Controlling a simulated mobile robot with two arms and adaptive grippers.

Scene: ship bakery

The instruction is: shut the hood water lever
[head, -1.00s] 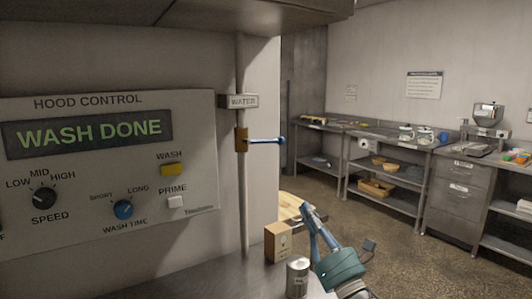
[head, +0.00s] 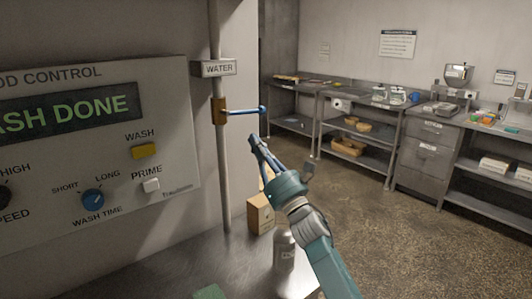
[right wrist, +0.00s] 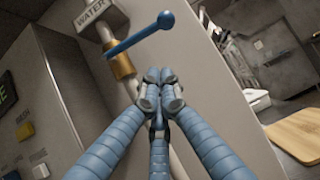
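The hood water lever (head: 246,111) is a blue rod with a round knob, sticking out level to the right from a brass valve (head: 219,110) on a vertical pipe under a WATER sign (head: 213,68). In the right wrist view the lever (right wrist: 139,36) crosses above my fingertips. My right gripper (head: 252,137) is just below the lever's knob end in the head view, fingers together and empty. It also shows in the right wrist view (right wrist: 160,76), apart from the lever in the picture. My left gripper is not in view.
The hood control panel (head: 95,150) reads WASH DONE, its left part cut off. On the metal counter (head: 170,262) below stand a cardboard box (head: 260,214) and a metal can (head: 284,250). Steel benches (head: 365,110) line the far wall. The floor between is clear.

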